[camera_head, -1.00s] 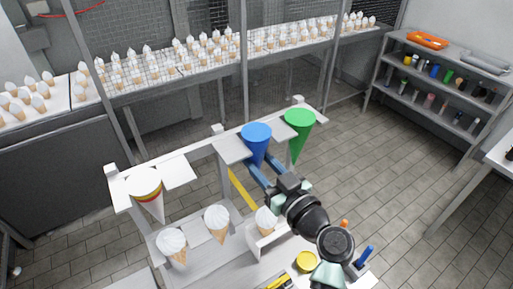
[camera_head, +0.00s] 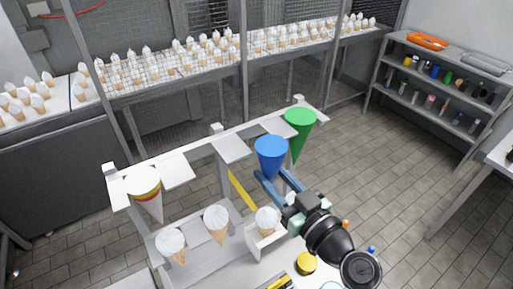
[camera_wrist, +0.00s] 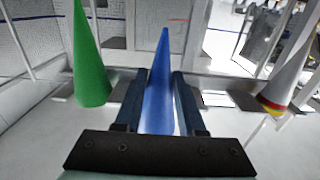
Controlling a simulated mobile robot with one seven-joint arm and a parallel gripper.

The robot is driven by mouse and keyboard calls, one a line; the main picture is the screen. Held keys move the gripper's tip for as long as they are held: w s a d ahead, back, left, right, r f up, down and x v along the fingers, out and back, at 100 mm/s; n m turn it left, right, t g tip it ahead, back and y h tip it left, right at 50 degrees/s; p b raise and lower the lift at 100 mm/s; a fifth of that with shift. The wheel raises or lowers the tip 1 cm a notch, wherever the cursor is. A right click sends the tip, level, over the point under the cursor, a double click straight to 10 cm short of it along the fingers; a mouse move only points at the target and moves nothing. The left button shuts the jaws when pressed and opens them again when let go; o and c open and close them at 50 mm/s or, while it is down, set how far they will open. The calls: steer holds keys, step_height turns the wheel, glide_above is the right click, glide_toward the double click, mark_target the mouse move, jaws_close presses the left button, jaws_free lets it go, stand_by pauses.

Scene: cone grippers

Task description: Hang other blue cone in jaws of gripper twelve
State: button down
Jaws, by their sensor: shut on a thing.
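A blue cone (camera_head: 270,155), wide end up and tip down, is held between the two blue fingers of my gripper (camera_head: 278,183). In the wrist view the blue cone (camera_wrist: 161,95) stands between the fingers of my gripper (camera_wrist: 160,100), one on each side. It is in front of the white rack (camera_head: 190,150), clear of its middle plate (camera_head: 232,150). Which jaws are number twelve I cannot tell; no label is readable.
A green cone (camera_head: 300,128) hangs at the rack's right end, close to the blue one. A striped cone (camera_head: 146,186) hangs at the left end. White-topped ice cream cones (camera_head: 216,220) stand below. A yellow round item (camera_head: 306,263) lies on the lower surface.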

steer(key=shift+b+v, duration=0.35)
steer(key=shift+v, duration=1.45)
